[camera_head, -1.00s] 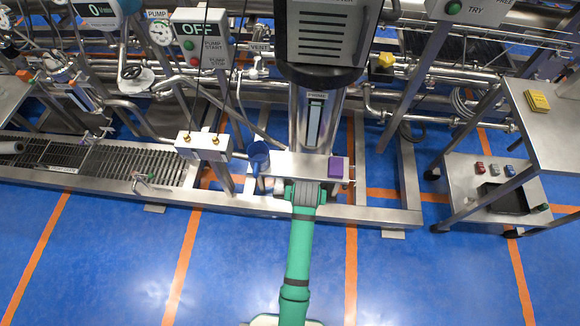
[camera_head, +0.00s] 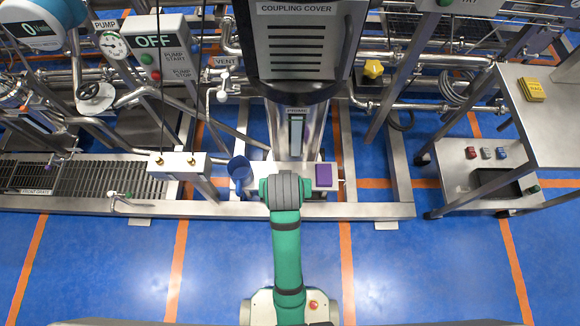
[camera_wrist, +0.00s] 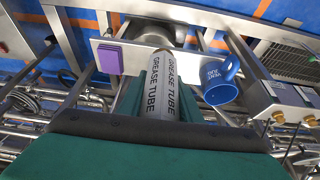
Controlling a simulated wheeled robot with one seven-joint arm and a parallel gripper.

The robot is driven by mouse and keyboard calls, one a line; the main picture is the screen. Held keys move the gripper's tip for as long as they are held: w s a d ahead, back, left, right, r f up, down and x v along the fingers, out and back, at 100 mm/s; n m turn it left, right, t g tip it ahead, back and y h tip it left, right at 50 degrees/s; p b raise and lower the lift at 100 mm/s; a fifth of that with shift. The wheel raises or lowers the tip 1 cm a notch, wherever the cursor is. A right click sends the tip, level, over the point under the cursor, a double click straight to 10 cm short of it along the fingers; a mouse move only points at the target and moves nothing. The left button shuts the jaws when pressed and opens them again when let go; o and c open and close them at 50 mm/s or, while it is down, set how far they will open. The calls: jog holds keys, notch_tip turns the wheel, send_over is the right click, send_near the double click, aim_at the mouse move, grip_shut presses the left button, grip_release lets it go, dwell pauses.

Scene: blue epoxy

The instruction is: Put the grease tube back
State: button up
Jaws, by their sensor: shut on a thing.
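The grease tube (camera_wrist: 163,88) is a silver cylinder with dark "GREASE TUBE" lettering, in the middle of the wrist view. My gripper (camera_wrist: 160,97) is shut on it, with green parts on both sides. The tube's near end is hidden behind the dark edge of my arm. Its far end overlaps a pale metal ledge (camera_wrist: 112,45) in the picture; I cannot tell whether they touch. In the head view my green arm hides the gripper and the tube. The ledge (camera_head: 252,181) shows there at the foot of the machine column.
A purple block (camera_head: 323,175) and a blue mug (camera_head: 240,174) stand on the ledge, on either side of my arm. A white box with brass fittings (camera_head: 178,164) is left of the mug. A steel cart (camera_head: 480,180) stands at right. The blue floor in front is clear.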

jog(key=w+f, duration=0.2)
jog(key=w, duration=0.1)
jog(key=w+d+f, duration=0.1)
jog(key=w+f, duration=0.5)
jog(key=w, duration=0.1)
jog(key=shift+d+f, duration=0.25)
jog(key=shift+f, duration=1.5)
jog(key=shift+f, duration=0.1)
jog(key=o, duration=1)
jog(key=shift+o, duration=0.2)
